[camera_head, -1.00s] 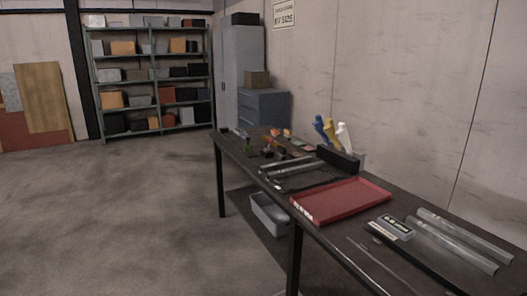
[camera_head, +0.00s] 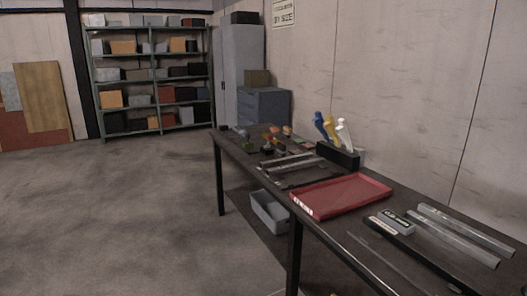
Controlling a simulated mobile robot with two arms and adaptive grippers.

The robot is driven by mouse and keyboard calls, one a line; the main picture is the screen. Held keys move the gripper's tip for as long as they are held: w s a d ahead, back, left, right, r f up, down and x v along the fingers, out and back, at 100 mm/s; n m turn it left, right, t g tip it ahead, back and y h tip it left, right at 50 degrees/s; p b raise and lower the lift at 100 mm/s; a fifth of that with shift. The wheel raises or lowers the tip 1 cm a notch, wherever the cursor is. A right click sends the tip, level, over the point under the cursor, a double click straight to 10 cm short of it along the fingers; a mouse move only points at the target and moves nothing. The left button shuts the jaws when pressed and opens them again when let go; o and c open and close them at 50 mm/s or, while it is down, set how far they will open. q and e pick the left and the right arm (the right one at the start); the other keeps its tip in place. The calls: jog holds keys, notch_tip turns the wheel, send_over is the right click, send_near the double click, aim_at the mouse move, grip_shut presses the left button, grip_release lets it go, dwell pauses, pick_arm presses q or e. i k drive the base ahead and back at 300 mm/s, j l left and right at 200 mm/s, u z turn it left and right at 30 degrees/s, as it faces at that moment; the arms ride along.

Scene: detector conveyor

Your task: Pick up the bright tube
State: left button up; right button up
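Two light metallic tubes lie side by side at the right end of the dark table. The farther tube (camera_head: 466,230) looks slightly brighter than the nearer tube (camera_head: 454,246). I cannot tell for sure which one is the bright tube. A thin dark rod (camera_head: 388,262) lies closer to the table's front edge. More metallic bars (camera_head: 290,164) lie beyond the red tray. Neither of my grippers shows in the head view.
A red tray (camera_head: 340,207) sits mid-table, with a small grey labelled device (camera_head: 397,222) to its right. A dark holder (camera_head: 338,155) with blue, yellow and white handled tools stands by the wall. A grey bin (camera_head: 268,212) is below. The floor at left is clear.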

aim_at(489, 260)
jog(key=z, duration=1.25)
jog(key=u, duration=0.15)
